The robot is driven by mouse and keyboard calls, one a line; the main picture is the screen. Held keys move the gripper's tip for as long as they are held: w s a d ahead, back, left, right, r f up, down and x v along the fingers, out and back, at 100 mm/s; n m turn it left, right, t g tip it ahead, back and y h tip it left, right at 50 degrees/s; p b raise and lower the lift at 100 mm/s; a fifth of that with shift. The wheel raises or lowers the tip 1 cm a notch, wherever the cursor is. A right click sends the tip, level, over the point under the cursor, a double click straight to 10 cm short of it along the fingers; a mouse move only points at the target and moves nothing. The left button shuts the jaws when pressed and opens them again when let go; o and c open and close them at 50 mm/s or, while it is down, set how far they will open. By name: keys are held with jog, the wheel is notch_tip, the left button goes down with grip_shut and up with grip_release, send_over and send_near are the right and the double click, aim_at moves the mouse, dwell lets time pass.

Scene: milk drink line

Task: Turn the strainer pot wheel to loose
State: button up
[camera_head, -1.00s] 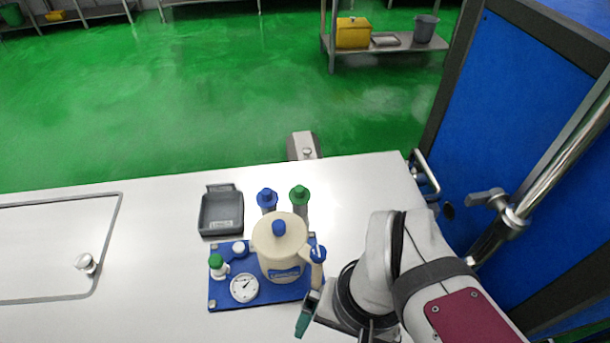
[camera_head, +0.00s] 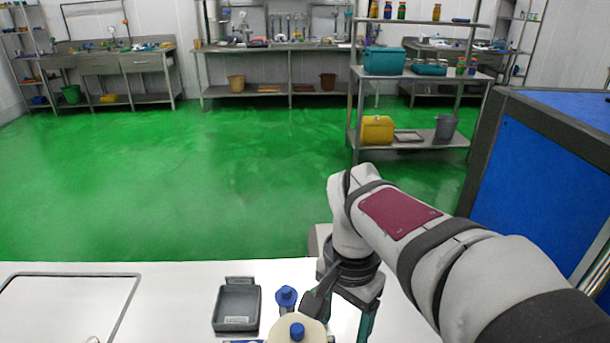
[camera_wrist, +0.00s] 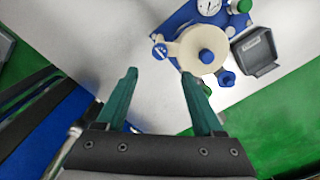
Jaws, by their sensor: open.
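The strainer pot (camera_wrist: 187,47) is cream with a blue lid knob (camera_wrist: 206,56) and stands on a blue board (camera_wrist: 181,20). A blue wheel (camera_wrist: 159,52) with a pale mark sits at the pot's left side in the wrist view. Its setting is too small to read. My gripper (camera_wrist: 160,76) is open and empty, its two teal fingers pointing toward the wheel, which shows between and just beyond the tips without visible contact. In the head view only the pot's top (camera_head: 283,331) shows at the bottom edge; the wheel is not visible there.
A grey tray (camera_head: 237,307) lies on the white table left of the pot. Blue-topped (camera_wrist: 226,79) and green-topped fittings (camera_wrist: 206,90) stand close beside the pot. A white dial gauge (camera_wrist: 209,5) is on the board. A blue panelled cabinet (camera_head: 545,190) stands right.

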notch_tip(320, 180, down, 11)
jog(key=shift+r, duration=0.1)
grip_shut()
dwell(0.3)
